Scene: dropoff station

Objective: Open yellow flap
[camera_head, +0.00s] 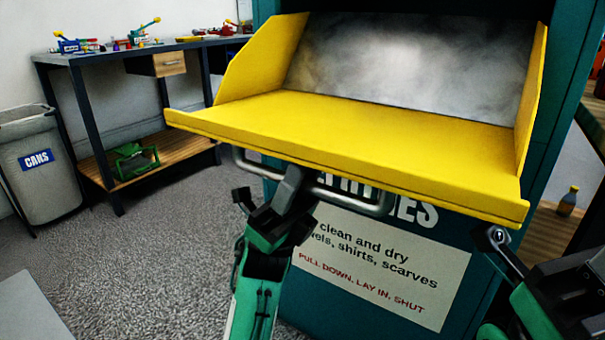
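The yellow flap (340,130) is tilted down and open on the front of the teal bin, with its tray facing up and side walls on both sides. A grey metal handle (348,197) runs under its front edge. My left gripper (293,184) is at the handle, its dark fingers close together over the bar, and looks shut on it. The flap's edge hides part of the handle. My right gripper (497,240) is at the lower right, below the flap's right corner and apart from it; its fingers do not show clearly.
The teal bin (470,240) carries a white sign (385,270) below the flap. A wooden shelf with a bottle (568,201) is at the right.

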